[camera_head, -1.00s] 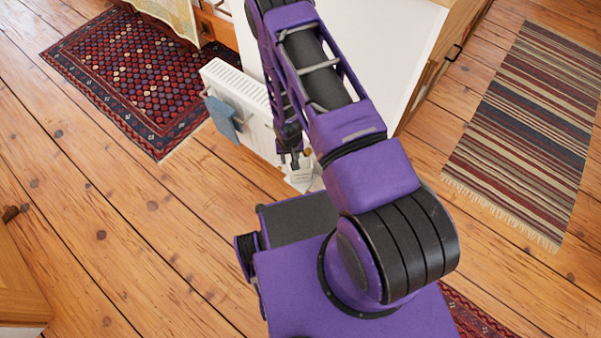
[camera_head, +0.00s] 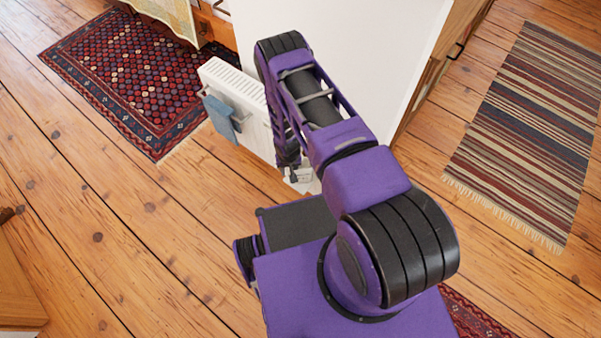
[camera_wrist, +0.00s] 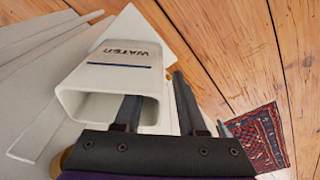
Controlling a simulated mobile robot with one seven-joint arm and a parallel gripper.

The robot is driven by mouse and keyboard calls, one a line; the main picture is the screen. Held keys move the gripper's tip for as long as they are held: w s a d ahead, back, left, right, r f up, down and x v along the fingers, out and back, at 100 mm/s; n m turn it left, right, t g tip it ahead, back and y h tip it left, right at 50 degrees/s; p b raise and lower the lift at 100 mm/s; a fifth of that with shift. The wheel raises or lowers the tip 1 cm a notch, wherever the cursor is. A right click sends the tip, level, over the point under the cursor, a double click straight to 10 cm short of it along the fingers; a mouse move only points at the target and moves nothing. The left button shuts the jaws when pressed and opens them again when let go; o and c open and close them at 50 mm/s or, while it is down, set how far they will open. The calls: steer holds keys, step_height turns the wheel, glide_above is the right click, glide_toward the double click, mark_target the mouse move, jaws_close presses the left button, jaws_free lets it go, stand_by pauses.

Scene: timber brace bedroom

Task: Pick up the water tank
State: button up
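The water tank (camera_wrist: 105,73) is a white, open-topped box with the word WATER and a dark line on its face. It fills the upper left of the wrist view, its opening facing my gripper. My gripper (camera_wrist: 155,87) is open. Its left finger reaches into the tank's mouth and its right finger is outside, with the tank's side wall between them. I cannot tell whether either finger touches the wall. In the head view, my gripper (camera_head: 291,172) is low beside the radiator, and only a small white part of the tank (camera_head: 304,178) shows; my arm hides the rest.
A white radiator (camera_head: 235,100) with a blue cloth (camera_head: 220,118) on its rail stands beside the tank. A white wall or panel (camera_head: 375,45) rises behind my arm. A red patterned rug (camera_head: 135,80) and a striped rug (camera_head: 530,130) lie on the plank floor, which is otherwise mostly clear.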

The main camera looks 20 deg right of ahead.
jaws_close()
stand_by(1.4)
